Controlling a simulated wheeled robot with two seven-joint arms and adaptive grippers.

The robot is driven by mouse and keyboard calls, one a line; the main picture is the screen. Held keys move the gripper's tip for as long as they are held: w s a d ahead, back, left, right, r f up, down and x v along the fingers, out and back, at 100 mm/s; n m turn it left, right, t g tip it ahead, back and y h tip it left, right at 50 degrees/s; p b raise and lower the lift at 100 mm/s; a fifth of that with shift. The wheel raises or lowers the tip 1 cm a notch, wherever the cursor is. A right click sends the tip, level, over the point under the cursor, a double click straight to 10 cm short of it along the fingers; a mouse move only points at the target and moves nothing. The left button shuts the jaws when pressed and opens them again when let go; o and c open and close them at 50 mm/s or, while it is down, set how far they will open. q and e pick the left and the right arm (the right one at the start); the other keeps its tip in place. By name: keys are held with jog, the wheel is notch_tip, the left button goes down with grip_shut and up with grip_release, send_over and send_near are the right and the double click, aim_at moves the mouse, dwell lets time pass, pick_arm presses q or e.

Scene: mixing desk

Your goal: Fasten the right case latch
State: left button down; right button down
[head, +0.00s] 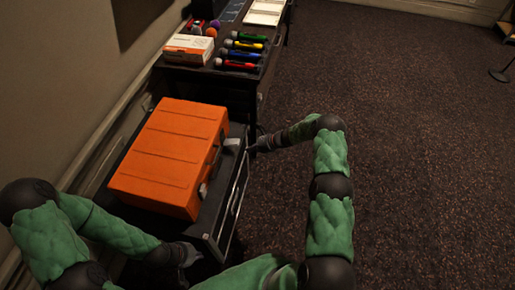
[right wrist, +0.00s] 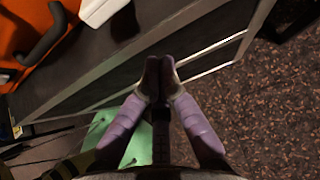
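An orange case (head: 170,150) lies closed on a dark cabinet top, its front facing right. A pale latch (head: 231,145) juts out at the far end of that front, and another latch (head: 203,190) sits at the near end. In the right wrist view, a pale latch (right wrist: 98,11) and a dark handle (right wrist: 46,34) show beside the orange case (right wrist: 14,42). My right gripper (head: 253,146) is just right of the far latch, apart from it. Its fingertips (right wrist: 159,72) are together and empty. My left gripper (head: 190,256) is low by the cabinet's near end; its fingers are unclear.
The dark cabinet (head: 232,190) has a rail-like front edge close to my right gripper. A desk beyond holds a white-and-orange box (head: 188,50) and several coloured tubes (head: 240,55). A wall runs along the left.

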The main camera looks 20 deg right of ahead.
aim_at(232, 142)
jog(key=shift+w+a+r, duration=0.4)
jog(key=shift+a+r, duration=0.15)
jog(key=shift+r, duration=0.15)
jog(key=shift+w+a+r, duration=0.4)
jog(key=shift+a+r, duration=0.15)
jog(key=shift+r, duration=0.15)
jog(key=shift+r+g+h+p, duration=0.3)
jog(key=shift+p, duration=0.15)
